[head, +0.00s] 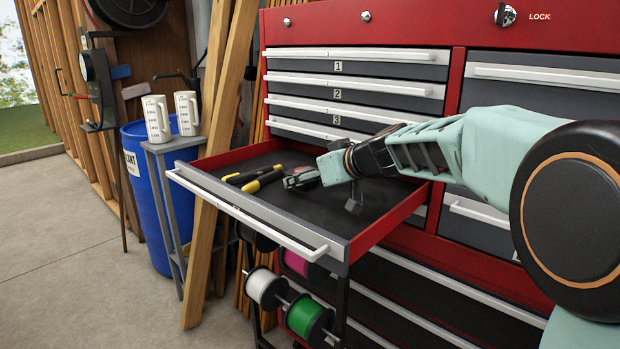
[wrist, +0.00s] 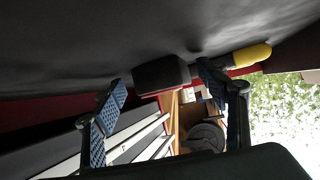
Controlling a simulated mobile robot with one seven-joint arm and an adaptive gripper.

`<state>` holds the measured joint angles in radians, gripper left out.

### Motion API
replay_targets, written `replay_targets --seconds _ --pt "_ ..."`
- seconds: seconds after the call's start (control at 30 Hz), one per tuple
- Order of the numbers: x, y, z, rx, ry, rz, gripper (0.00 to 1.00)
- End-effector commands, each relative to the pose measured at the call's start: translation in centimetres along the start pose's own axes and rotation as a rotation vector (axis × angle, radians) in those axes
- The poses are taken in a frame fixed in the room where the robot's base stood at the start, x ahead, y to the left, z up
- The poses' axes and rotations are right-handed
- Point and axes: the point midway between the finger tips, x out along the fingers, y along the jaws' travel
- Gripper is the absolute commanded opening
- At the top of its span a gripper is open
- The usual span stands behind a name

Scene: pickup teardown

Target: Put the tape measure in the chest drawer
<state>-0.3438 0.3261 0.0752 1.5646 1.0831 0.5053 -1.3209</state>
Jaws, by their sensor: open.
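The drawer (head: 385,222) is pulled out from the red chest, and its dark floor shows at the top of the wrist view (wrist: 60,55). The tape measure seems to be the dark, boxy thing in the wrist view (wrist: 160,74), on the drawer floor. My gripper (wrist: 159,80) is open, with its two blue-padded fingers spread on either side of that dark thing and no clear grip on it. In the head view my gripper (head: 312,175) is low inside the drawer, pointing left; the tape measure is hard to separate from the fingers there.
Pliers with yellow and black handles (head: 262,180) lie in the drawer left of my gripper; a yellow handle end (wrist: 250,55) shows behind one finger. Drawer walls surround my gripper. Two white jugs (head: 157,118) stand on a small stand at left. Wire spools (head: 308,317) hang below.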

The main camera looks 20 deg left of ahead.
Motion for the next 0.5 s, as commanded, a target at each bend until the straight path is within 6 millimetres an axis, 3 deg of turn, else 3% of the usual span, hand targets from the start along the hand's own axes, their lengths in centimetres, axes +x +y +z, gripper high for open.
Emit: replay_targets --seconds 0.17,0.5 --pt "-1.2 0.1 -0.2 0.0 0.001 0.002 0.67" --pt "-8.1 0.1 -0.3 -0.001 0.001 0.004 0.67"
